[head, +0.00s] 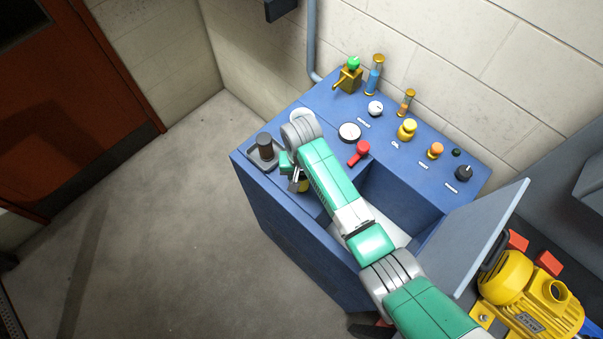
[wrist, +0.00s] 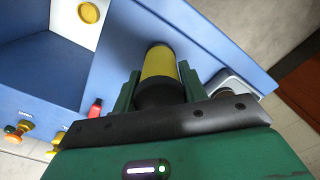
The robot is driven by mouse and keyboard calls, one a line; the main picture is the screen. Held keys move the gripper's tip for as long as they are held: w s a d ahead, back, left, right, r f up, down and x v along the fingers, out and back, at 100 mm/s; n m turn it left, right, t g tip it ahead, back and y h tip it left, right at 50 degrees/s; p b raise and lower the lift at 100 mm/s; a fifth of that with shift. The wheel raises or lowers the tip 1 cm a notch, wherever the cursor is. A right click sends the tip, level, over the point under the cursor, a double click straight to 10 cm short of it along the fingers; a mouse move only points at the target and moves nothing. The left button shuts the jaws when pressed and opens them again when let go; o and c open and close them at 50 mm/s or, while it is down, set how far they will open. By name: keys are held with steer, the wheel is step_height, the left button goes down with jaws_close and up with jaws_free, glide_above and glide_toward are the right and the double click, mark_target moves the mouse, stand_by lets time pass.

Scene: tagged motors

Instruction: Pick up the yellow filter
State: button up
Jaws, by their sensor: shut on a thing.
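The yellow filter (wrist: 160,66) is a yellow cylinder with dark ends, seen in the wrist view between the green fingers of my gripper (wrist: 158,88). My gripper is shut on it. In the head view only a small yellow part of the filter (head: 304,186) shows beside my gripper (head: 297,181), over the left part of the blue cabinet (head: 281,206). My arm hides the rest. I cannot tell whether the filter touches the cabinet top.
A dark upright handle (head: 264,147) stands close left of my gripper. A red lever (head: 358,152), gauge (head: 349,132) and several knobs are on the cabinet top. An open lid (head: 486,238) stands right of the recess, near a yellow motor (head: 530,295). Floor at left is clear.

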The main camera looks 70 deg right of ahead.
step_height(320, 180, up, 2)
steer(key=shift+a+r, duration=0.1)
steer(key=shift+r, duration=0.1)
steer(key=s+a+r, duration=0.1)
steer(key=s+a, duration=1)
steer(key=shift+s+r, duration=0.15)
steer(key=shift+s, duration=0.1)
steer(key=shift+w, duration=0.1)
